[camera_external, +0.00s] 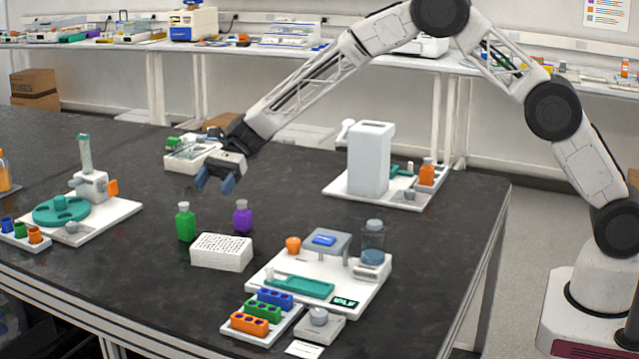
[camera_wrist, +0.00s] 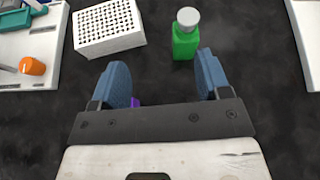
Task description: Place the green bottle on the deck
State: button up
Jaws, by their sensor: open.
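The green bottle (camera_external: 186,224) with a pale cap stands upright on the dark bench, left of a purple bottle (camera_external: 242,217). My gripper (camera_external: 214,183) is open and empty, above the bench and apart from both bottles. In the wrist view the green bottle (camera_wrist: 185,42) lies just beyond the fingertips, toward the right finger; the purple one (camera_wrist: 135,102) is mostly hidden behind the left finger. White equipment platforms stand at front centre (camera_external: 262,272), left (camera_external: 118,217) and back (camera_external: 340,188). I cannot tell which is the deck.
A white perforated rack (camera_external: 221,252) stands just in front of the bottles; it also shows in the wrist view (camera_wrist: 108,28). The front platform carries a balance-like device (camera_external: 326,242) and an orange piece (camera_external: 293,244). Bench left of the green bottle is clear.

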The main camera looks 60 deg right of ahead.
jog(key=m+y, duration=0.1)
send_near(185, 221)
jog(key=shift+w+a+f, duration=0.1)
jog(key=shift+w+f, duration=0.5)
jog(key=shift+f, duration=0.2)
jog(key=shift+x, duration=1.3)
jog(key=shift+x, duration=2.55)
jog(key=shift+w+f, duration=0.15)
